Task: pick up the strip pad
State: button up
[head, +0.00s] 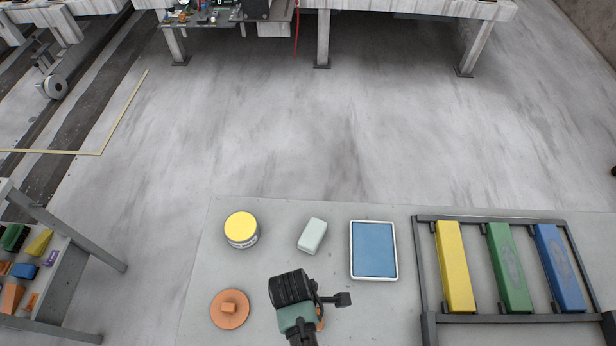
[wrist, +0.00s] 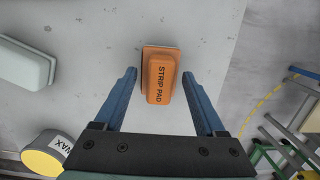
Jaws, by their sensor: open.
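The strip pad (wrist: 161,78) is an orange block with a wider base and "STRIP PAD" in dark letters. It lies flat on the stone slab (wrist: 90,100). In the wrist view my gripper (wrist: 159,75) is open, with one blue finger on each side of the pad. Gaps show between the fingers and the pad; I cannot tell how far above the slab the tips are. In the head view my arm covers most of the pad, and only a small orange edge (head: 320,318) shows beside it.
A yellow-lidded wax tin (head: 241,229), pale block (head: 312,235), blue pad in a white tray (head: 374,250) and round orange disc (head: 229,311) lie around my arm. A dark rack (head: 422,270) with yellow, green and blue bars stands right. The slab between them is clear.

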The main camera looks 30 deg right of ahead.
grip_shut()
dwell(0.4)
notch_tip(320, 180, up, 10)
jog(key=shift+f+b, duration=0.1)
jog(key=shift+b, duration=0.35)
jog(key=c, duration=0.6)
grip_release()
grip_shut()
